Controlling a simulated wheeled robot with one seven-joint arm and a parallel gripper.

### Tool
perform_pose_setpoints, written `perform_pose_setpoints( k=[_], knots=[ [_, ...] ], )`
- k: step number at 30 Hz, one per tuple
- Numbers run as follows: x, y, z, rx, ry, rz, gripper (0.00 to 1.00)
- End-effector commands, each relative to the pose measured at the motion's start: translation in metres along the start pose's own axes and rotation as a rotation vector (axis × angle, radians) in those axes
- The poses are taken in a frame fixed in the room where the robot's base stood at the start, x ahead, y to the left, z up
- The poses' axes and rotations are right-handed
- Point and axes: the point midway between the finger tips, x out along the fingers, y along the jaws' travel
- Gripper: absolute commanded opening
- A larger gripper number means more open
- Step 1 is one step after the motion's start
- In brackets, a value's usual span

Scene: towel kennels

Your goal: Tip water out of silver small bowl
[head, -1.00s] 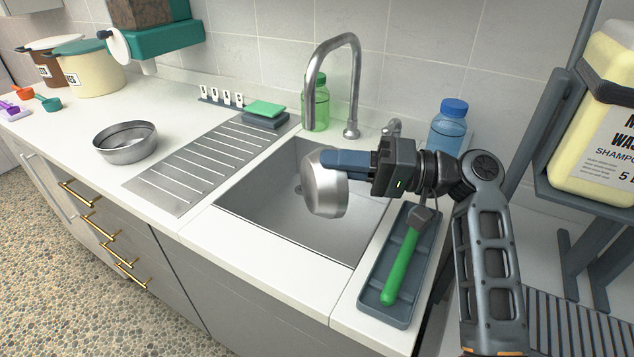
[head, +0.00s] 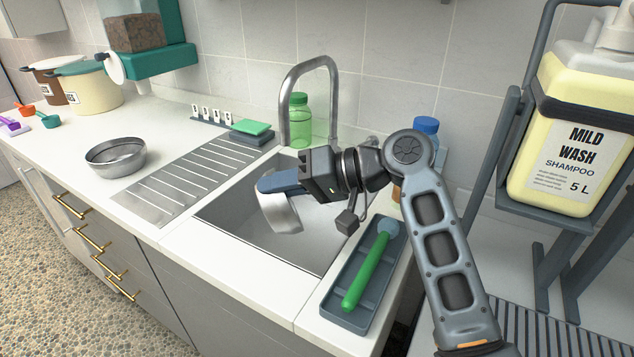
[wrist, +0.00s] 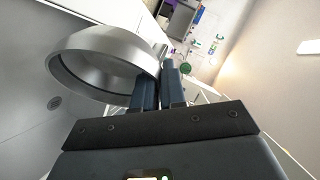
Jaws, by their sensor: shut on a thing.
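A silver small bowl (head: 280,213) is held over the sink (head: 314,240), tipped well over on its side. My gripper (head: 270,184) is shut on its rim from the right. In the wrist view the bowl (wrist: 88,80) shows its round rim and grey inside, with the dark fingers (wrist: 158,82) at its right edge. I see no water in the visible part of the inside, and no stream falling. A second silver bowl (head: 116,160) stands upright on the counter left of the draining board.
A curved tap (head: 334,85) and a green bottle (head: 299,118) stand behind the sink. A grey tray (head: 345,312) with a green-handled brush (head: 366,272) lies to its right. A blue-capped bottle (head: 426,126) is partly behind my arm.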

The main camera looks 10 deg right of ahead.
Motion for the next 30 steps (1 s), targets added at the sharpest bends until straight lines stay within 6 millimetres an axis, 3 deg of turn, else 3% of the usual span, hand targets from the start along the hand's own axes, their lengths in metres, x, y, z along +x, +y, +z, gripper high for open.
perform_pose_setpoints(
  k=[7,16,30],
  knots=[
    [0.016,-0.008,0.003,-0.068,-0.060,0.137,0.00],
    [0.050,-0.012,0.016,-0.216,-0.185,0.462,0.00],
    [0.065,-0.013,0.023,-0.390,-0.344,0.868,0.00]
  ],
)
